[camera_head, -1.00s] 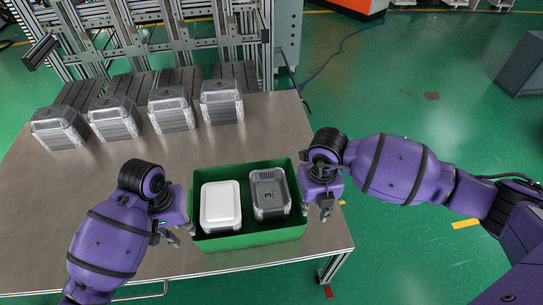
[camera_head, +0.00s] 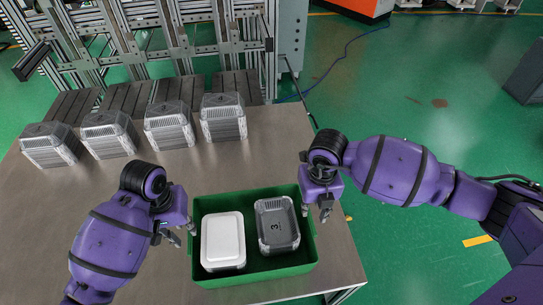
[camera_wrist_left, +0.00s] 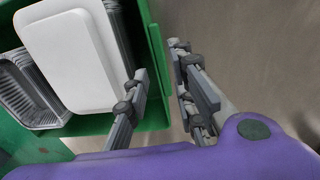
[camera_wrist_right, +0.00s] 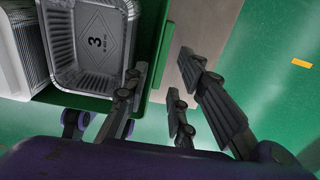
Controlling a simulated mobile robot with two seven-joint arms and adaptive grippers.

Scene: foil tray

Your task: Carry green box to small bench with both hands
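The green box (camera_head: 256,283) stands on the metal table near its front edge. It holds a stack of trays under a white lid (camera_head: 222,240) and a stack of foil trays marked 3 (camera_head: 277,225). My left gripper (camera_head: 184,234) is at the box's left wall; in the left wrist view its open fingers (camera_wrist_left: 160,95) are either side of the wall (camera_wrist_left: 157,60). My right gripper (camera_head: 316,212) is at the right wall; its open fingers (camera_wrist_right: 165,100) are likewise spread either side of the wall. Contact cannot be told. No small bench can be identified.
Several foil tray stacks (camera_head: 170,126) stand in a row at the back of the table (camera_head: 80,210), before a metal frame machine (camera_head: 180,35). Green floor (camera_head: 430,130) is open to the right. A grey cabinet (camera_head: 525,75) stands at the far right.

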